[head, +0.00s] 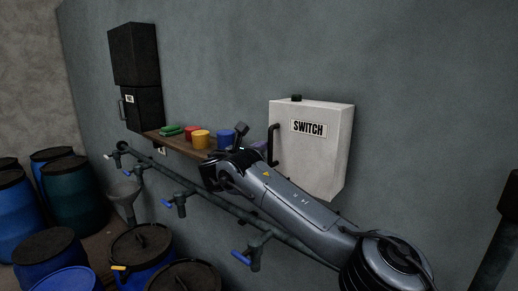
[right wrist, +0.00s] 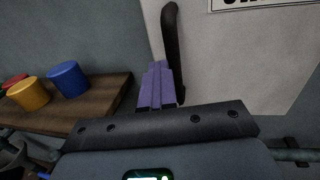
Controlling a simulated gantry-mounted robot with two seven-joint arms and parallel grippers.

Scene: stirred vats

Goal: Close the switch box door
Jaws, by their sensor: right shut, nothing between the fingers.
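The white switch box (head: 312,160) hangs on the grey wall, with a "SWITCH" label on its front. Its door looks flat against the box; I cannot tell whether a small gap is left. The black door handle (head: 274,145) is on the door's left side, and it also shows in the right wrist view (right wrist: 173,50). My right gripper (head: 260,146) is shut and empty just left of the handle. In the right wrist view its purple fingers (right wrist: 157,84) overlap the handle's lower part; contact is unclear. My right arm hides the area below. My left gripper is out of view.
A wooden shelf (head: 180,143) with red, yellow and blue cups is left of the gripper. A pipe with blue-handled valves (head: 255,248) runs below. Black boxes (head: 134,55) hang at left, above several barrels (head: 78,193). The wall above is clear.

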